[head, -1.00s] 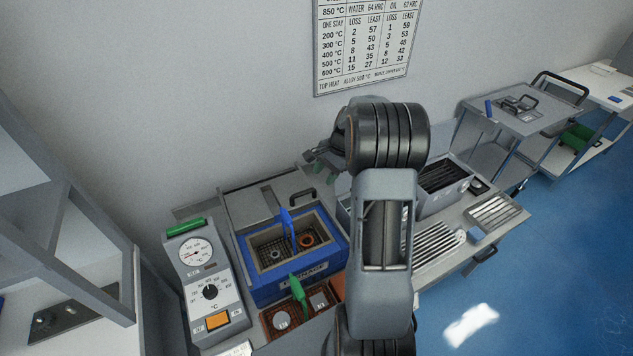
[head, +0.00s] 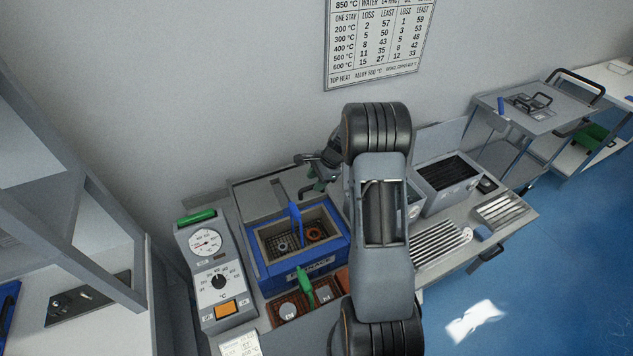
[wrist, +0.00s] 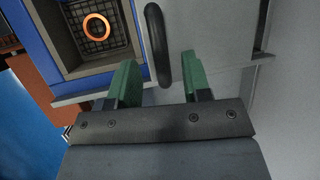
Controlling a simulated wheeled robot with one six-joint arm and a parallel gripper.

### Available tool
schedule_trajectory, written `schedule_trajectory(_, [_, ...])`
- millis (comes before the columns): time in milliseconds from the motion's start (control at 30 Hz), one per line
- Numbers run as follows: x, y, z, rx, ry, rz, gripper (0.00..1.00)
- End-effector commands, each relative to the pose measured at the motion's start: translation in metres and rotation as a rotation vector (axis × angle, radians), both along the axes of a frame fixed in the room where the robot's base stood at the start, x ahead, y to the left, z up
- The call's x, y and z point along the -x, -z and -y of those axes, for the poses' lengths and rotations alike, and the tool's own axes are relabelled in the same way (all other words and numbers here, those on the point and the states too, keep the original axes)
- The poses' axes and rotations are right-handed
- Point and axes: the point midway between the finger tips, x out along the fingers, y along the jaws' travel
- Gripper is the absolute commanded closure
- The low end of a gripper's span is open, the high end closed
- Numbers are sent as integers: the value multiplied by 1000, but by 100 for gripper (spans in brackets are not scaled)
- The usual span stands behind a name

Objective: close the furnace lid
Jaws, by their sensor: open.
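The blue furnace (head: 330,257) stands open, with a basket and an orange ring (head: 314,234) inside. A grey panel (head: 255,200), apparently the lid, lies flat behind the opening. The near end of the handle reaches the gap between the pads. I cannot tell whether they touch it. The ring (wrist: 96,27) glows at upper left.
A control box with dials (head: 216,265) stands left of the furnace. A green-handled tool (head: 306,287) is in front. A grey vented box (head: 447,183) and a slotted rack (head: 440,243) stand to the right. A grey shelf frame (head: 75,170) rises at the left.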

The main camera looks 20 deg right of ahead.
Motion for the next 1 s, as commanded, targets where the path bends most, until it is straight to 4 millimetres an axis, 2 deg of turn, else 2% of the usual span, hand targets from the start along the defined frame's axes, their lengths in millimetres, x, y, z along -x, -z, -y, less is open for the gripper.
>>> schedule_trajectory(200, [-3, 17, -7, -1, -2, -1, 56])
schedule_trajectory(600, [-4, 21, -9, 0, -1, 0, 56])
schedule_trajectory(1000, [-4, 20, -9, 0, -1, 0, 94])
